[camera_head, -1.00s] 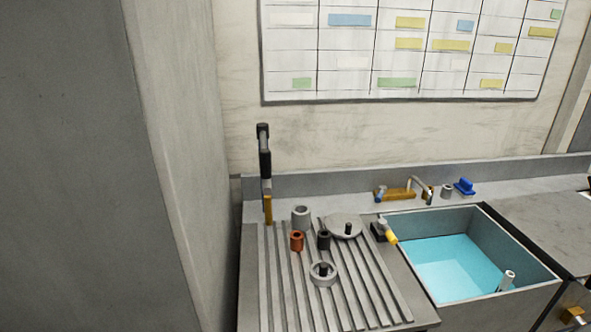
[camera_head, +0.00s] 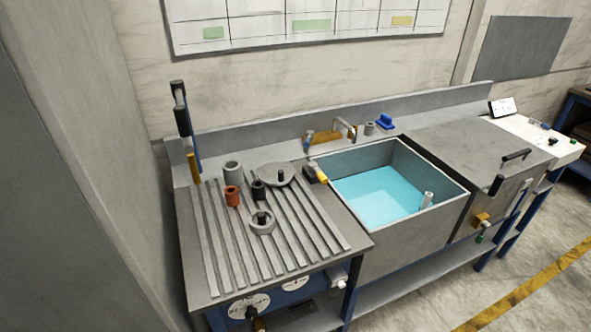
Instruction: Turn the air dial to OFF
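Under the ribbed drainboard, a blue front panel (camera_head: 272,300) shows two round white dial plates. The left dial plate (camera_head: 247,304) has dark markings and a dark knob with a brass-coloured part (camera_head: 257,322) at its lower edge, near the bottom of the picture. The right dial plate (camera_head: 295,282) is partly hidden under the bench edge. The markings are too small to read, so I cannot tell which is the air dial or where it points. Neither of my grippers is in view.
The ribbed drainboard (camera_head: 323,244) holds several cylinders, rings and a round disc (camera_head: 276,174). A sink (camera_head: 447,175) with blue liquid is to its right, then a grey-lidded unit (camera_head: 478,150). A wall stands close at left. Open floor (camera_head: 440,300) lies front right.

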